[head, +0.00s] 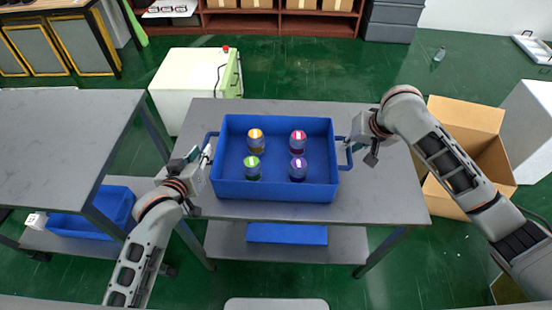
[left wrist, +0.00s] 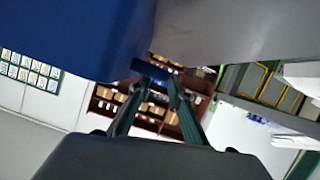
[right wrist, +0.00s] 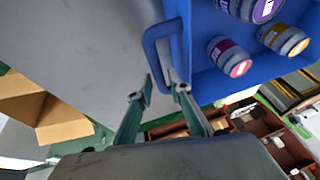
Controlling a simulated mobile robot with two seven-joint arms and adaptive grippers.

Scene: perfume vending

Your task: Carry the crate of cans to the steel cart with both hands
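The blue crate (head: 277,189) stands level on a grey table (head: 385,200), with several cans upright inside, among them an orange-topped can (head: 256,142) and a purple-topped can (head: 298,170). My left gripper (head: 208,152) is at the crate's left handle, its fingers narrowly apart around the bar, which also shows in the left wrist view (left wrist: 150,70). Finger contact is partly hidden. The steel cart (head: 65,125) is at the left, its top bare.
A blue bin (head: 75,228) sits on the cart's lower shelf. A gap of green floor separates cart and table. A white cabinet (head: 190,82) stands behind the table. An open cardboard box (head: 460,135) is at the right, beside my right arm.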

